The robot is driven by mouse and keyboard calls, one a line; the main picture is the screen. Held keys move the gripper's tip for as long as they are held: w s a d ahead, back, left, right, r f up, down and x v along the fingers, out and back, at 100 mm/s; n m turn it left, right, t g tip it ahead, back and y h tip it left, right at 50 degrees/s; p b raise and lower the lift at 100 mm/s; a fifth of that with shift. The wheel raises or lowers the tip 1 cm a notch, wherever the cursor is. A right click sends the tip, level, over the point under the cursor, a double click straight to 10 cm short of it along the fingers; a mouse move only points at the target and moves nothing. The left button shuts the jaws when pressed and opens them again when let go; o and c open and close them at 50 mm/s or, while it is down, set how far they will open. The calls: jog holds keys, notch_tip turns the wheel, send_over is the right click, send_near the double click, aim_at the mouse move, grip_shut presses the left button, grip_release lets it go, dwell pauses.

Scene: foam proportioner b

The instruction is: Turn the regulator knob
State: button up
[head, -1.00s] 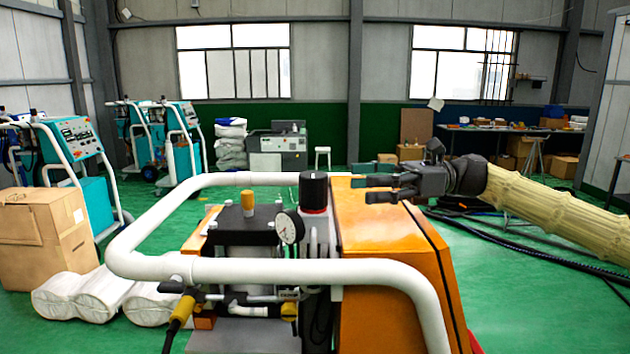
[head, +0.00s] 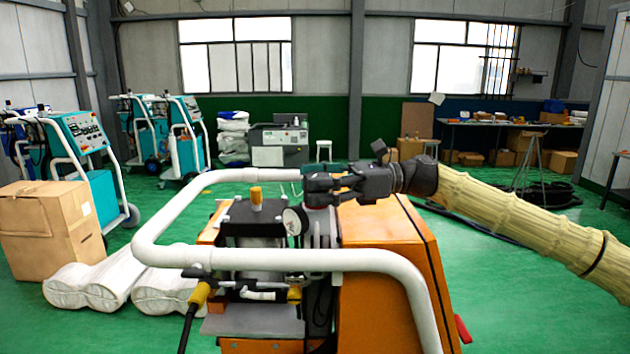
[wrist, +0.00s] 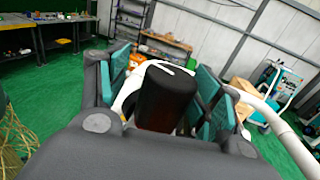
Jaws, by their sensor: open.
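The regulator knob (wrist: 167,96) is a black upright cylinder with a white curved mark on its top. In the wrist view it stands between the two teal-padded fingers of my gripper (wrist: 163,84), which is open around it. A gap shows on the left side; contact on the right cannot be told. In the head view my gripper (head: 318,184) is at the knob's place above the machine, and its fingers hide most or all of the knob. The pressure gauge (head: 294,221) sits just left of and below the gripper.
A white tube frame (head: 270,258) loops around the machine, close to the gripper. The orange cabinet (head: 385,240) stands under my arm. A cardboard box (head: 45,225) and white bundles (head: 90,285) lie farther left. Green floor is free at right.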

jog(key=shift+d, duration=0.2)
jog(key=shift+w+f, duration=0.25)
jog(key=shift+w, duration=0.15)
jog(key=shift+w+f, duration=0.15)
jog(key=shift+w, duration=0.15)
jog(key=shift+c, duration=1)
jog(key=shift+a, duration=0.15)
jog(key=c, duration=0.3)
jog(key=shift+s+r, duration=0.25)
jog(key=shift+s, duration=0.1)
jog(key=c, duration=0.5)
jog(key=shift+w, duration=0.15)
jog(key=shift+r+m+t, duration=0.15)
jog(key=shift+m+t, duration=0.35)
jog(key=shift+t, duration=0.1)
